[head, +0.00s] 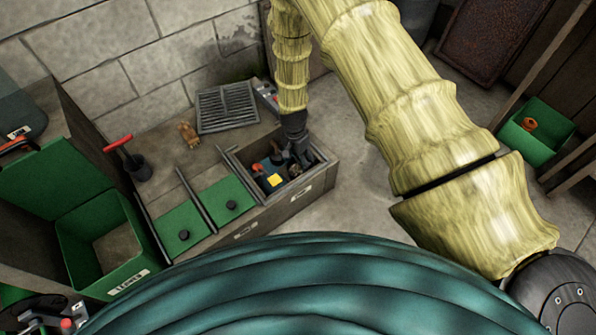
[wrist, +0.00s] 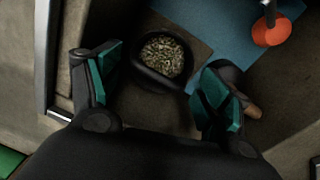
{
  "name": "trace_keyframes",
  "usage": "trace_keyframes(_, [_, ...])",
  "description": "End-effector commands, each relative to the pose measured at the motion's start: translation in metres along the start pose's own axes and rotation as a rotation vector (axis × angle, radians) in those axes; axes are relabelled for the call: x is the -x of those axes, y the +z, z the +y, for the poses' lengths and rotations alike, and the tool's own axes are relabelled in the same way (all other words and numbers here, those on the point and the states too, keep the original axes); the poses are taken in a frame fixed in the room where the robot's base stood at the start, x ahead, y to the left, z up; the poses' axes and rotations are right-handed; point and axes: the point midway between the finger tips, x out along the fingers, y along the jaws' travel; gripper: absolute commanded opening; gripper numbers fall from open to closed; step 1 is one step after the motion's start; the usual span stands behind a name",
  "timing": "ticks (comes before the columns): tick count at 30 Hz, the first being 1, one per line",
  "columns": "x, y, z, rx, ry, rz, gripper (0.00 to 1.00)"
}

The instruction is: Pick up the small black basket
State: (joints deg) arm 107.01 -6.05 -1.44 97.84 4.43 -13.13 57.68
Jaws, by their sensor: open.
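The small black basket (wrist: 146,75) is round and dark-rimmed, with a grainy grey-brown filling, in the upper middle of the wrist view. It sits on the floor of an open grey box (head: 245,187). My gripper (wrist: 163,68) is open, one teal-padded finger on each side of the basket in the picture. No contact shows; the gap in height is hard to judge. In the head view my gripper (head: 297,148) reaches down into the box's right part. There the basket is too small and dark to tell apart for certain.
A blue sheet (wrist: 215,25) and an orange-ended tool (wrist: 272,33) lie beside the basket. A brown-tipped item (wrist: 252,110) is close to the right finger. The box wall (wrist: 57,60) rises at left. A yellow item (head: 274,181) lies in the box; green lids (head: 228,200) adjoin it.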

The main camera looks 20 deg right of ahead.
Motion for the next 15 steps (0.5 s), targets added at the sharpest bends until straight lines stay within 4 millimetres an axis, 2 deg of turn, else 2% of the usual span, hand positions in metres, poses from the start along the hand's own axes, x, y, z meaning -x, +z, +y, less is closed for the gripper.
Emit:
trace_keyframes(9, [-0.041, -0.001, -0.001, 0.0, 0.001, -0.001, 0.78])
trace_keyframes(15, [-0.046, -0.001, -0.001, 0.001, 0.0, 0.0, 0.78])
